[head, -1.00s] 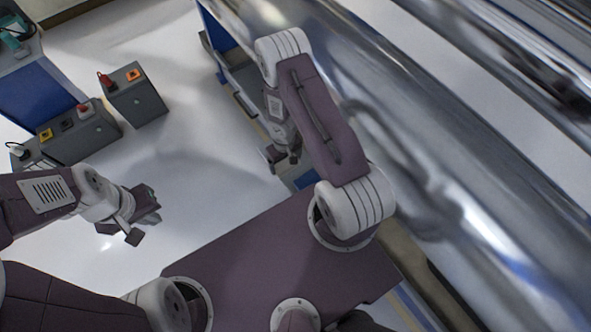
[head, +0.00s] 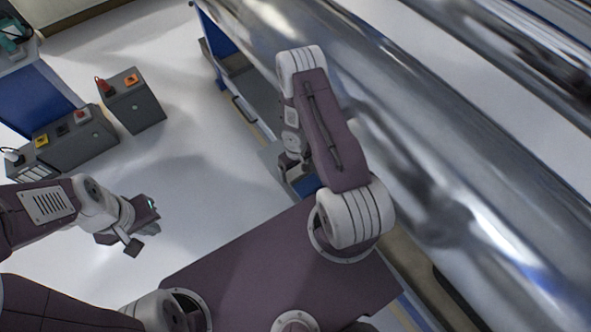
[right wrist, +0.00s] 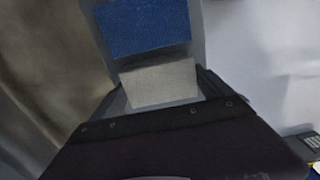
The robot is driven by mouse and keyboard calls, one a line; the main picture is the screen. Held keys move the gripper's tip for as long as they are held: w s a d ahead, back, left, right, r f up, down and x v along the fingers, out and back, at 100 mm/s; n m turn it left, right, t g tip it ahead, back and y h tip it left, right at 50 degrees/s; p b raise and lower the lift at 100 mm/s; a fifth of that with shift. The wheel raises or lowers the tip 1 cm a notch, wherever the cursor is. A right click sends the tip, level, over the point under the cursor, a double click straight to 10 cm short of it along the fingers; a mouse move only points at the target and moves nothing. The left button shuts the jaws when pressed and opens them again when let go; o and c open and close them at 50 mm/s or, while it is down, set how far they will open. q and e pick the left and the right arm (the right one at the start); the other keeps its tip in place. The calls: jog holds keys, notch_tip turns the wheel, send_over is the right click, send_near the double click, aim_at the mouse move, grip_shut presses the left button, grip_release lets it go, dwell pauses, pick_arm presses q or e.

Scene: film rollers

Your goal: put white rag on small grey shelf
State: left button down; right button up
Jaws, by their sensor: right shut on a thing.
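In the right wrist view a whitish-grey rag (right wrist: 160,84) is held flat between the fingers of my right gripper (right wrist: 158,90). Beyond it a blue rectangular cloth (right wrist: 145,25) lies on a small grey shelf (right wrist: 198,35). From this angle the rag's near side overlaps the shelf; I cannot tell whether it touches. In the head view my right gripper (head: 290,168) is low beside the machine, over the grey shelf (head: 270,154), with a blue patch (head: 307,185) beside it. The rag is hidden there. My left gripper (head: 145,226) is open and empty above the floor.
Large shiny metal rollers (head: 440,160) fill the right side, close to my right arm. Grey control boxes (head: 132,100) with coloured switches stand at the left, near a blue cabinet (head: 40,97). The pale floor (head: 200,150) between is clear.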

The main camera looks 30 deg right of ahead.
jog(key=o, duration=1.1)
jog(key=shift+f, duration=0.1)
jog(key=shift+c, duration=0.2)
notch_tip(320, 180, up, 13)
jog(key=p, duration=1.3)
notch_tip(320, 180, up, 15)
jog(key=h, duration=0.1)
send_over(296, 170)
jog(key=w+a, duration=0.2)
jog(key=s+a+r+m+t+y, duration=0.1)
jog(key=s+a+r, duration=0.5)
jog(key=s+r, duration=0.4)
notch_tip(296, 170, up, 3)
jog(key=shift+f+b, duration=0.15)
jog(key=shift+b, duration=0.25)
jog(key=shift+a, duration=0.1)
